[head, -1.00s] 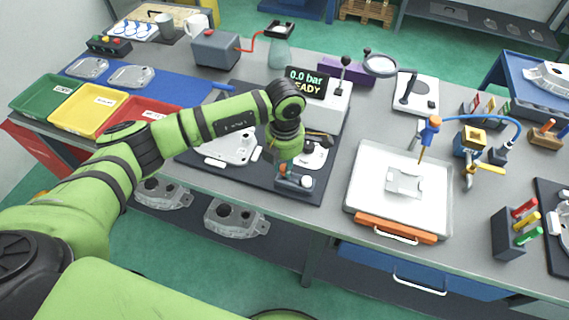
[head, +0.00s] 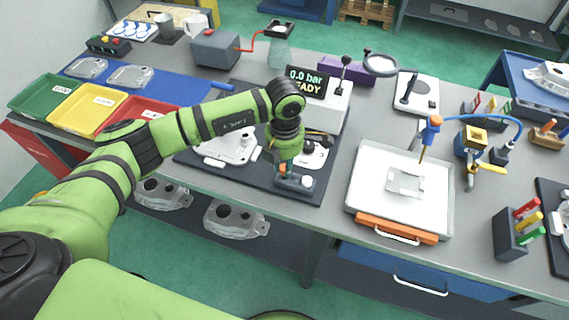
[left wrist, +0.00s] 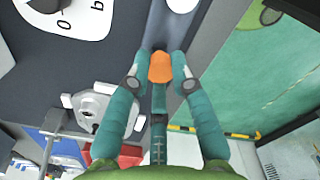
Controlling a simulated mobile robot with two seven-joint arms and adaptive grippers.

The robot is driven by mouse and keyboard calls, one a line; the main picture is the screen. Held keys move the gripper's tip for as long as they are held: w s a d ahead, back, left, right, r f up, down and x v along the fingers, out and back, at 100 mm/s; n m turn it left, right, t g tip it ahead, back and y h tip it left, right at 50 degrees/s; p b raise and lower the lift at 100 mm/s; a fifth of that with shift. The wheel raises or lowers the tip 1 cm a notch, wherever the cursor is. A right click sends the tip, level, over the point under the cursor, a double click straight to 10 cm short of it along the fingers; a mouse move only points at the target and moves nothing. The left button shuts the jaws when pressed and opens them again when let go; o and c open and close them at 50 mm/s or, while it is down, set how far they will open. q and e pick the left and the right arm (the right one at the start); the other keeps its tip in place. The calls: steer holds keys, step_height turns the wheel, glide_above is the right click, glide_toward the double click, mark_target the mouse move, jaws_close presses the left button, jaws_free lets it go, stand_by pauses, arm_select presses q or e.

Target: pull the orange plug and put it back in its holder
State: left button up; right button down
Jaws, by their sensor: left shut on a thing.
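The orange plug (left wrist: 160,67) shows between the teal fingertips of my left gripper (left wrist: 161,70) in the left wrist view. The fingers are closed on its sides. In the head view my left gripper (head: 284,164) points down at a small blue-grey block (head: 296,186) at the front of the dark mat. A white round part sits on this block's right side. The fingers hide most of the plug in the head view, and I cannot tell whether the plug is seated or free. My right gripper is not in view.
A machined casting (head: 230,147) lies on the dark mat, left of the gripper. The box with the pressure display (head: 306,82) stands behind it. A white tray (head: 360,190) with an orange front is to the right. The bench's front edge is close to the block.

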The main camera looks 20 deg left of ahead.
mark_target(284, 167)
arm_select(q)
steer(key=shift+f+b, duration=1.2)
steer(key=shift+f, duration=0.05)
steer(key=o, duration=0.8)
step_height(284, 167, up, 12)
stand_by(0.3)
